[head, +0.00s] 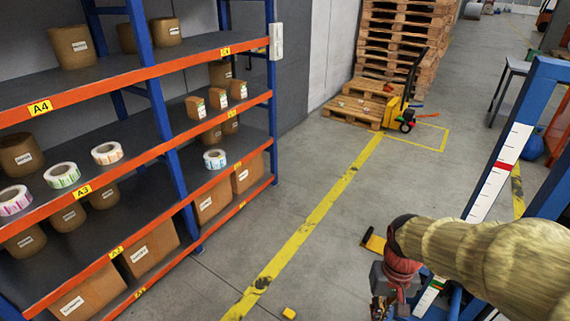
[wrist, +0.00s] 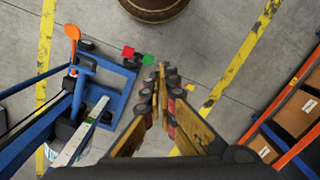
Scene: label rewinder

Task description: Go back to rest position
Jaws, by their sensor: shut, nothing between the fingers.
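My gripper (head: 385,303) is at the bottom right of the head view, at the end of my tan-sleeved arm. It hangs over the floor beside a blue frame (head: 532,140). In the wrist view my gripper (wrist: 159,82) points down with its yellow-and-black fingers together. Nothing shows between them. Grey floor lies beneath the fingertips. The lower part of my gripper is cut off by the edge of the head view.
An orange-and-blue shelf (head: 185,148) with boxes and several label rolls stands at the left. The blue frame also shows close left of my gripper in the wrist view (wrist: 72,105). Stacked pallets (head: 392,50) stand at the back. The yellow-lined aisle (head: 322,208) is largely open.

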